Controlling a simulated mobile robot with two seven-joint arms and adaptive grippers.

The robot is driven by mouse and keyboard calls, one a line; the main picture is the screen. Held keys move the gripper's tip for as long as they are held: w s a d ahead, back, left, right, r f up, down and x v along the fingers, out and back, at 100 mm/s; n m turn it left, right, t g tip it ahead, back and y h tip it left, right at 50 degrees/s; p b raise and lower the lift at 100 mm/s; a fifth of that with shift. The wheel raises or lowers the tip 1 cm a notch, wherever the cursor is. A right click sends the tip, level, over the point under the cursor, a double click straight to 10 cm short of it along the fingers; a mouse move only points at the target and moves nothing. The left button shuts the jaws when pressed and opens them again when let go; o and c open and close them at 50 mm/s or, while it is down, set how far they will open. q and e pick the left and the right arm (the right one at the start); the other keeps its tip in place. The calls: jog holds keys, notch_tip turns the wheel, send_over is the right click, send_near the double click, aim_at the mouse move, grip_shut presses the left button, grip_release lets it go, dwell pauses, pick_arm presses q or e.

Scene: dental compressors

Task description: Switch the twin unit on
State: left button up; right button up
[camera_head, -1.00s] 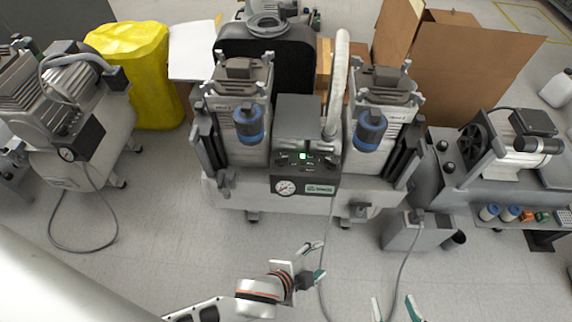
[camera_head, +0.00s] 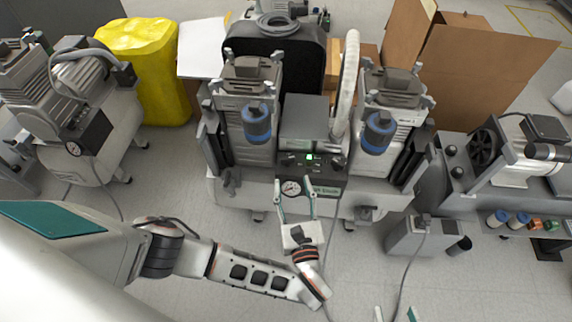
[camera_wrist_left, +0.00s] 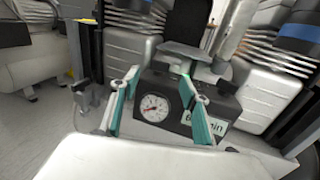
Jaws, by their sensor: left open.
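The twin unit (camera_head: 240,192) stands in the middle of the head view, with two motor heads on a pale tank. Between the heads is its dark control box (camera_head: 304,125), with a small lit green indicator (camera_head: 311,157), dark knobs and a round gauge (camera_head: 291,188). My left gripper (camera_head: 293,184) is open and empty in front of the panel, its fingers either side of the gauge. In the left wrist view the gauge (camera_wrist_left: 154,107) shows between the teal fingers (camera_wrist_left: 158,82); the panel's top is partly hidden. My right gripper (camera_head: 396,314) shows only fingertips, apart, at the bottom edge.
Another compressor (camera_head: 95,120) stands at the left and one (camera_head: 505,160) at the right. A grey box (camera_head: 405,238) with a cable sits on the floor right of the tank. A yellow-covered object (camera_head: 150,70) and cardboard boxes (camera_head: 470,75) stand behind. The front floor is mostly clear.

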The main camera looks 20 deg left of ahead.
aim_at(288, 161)
pick_arm(q)
jog(key=b+x, duration=0.1)
jog(key=x, duration=0.4)
jog(key=shift+w+a+f, duration=0.15)
jog(key=shift+w+f, duration=0.05)
jog(key=shift+b+x, duration=0.3)
jog(key=shift+x, duration=0.55)
jog(key=shift+r, duration=0.15)
jog(key=c, duration=1.1)
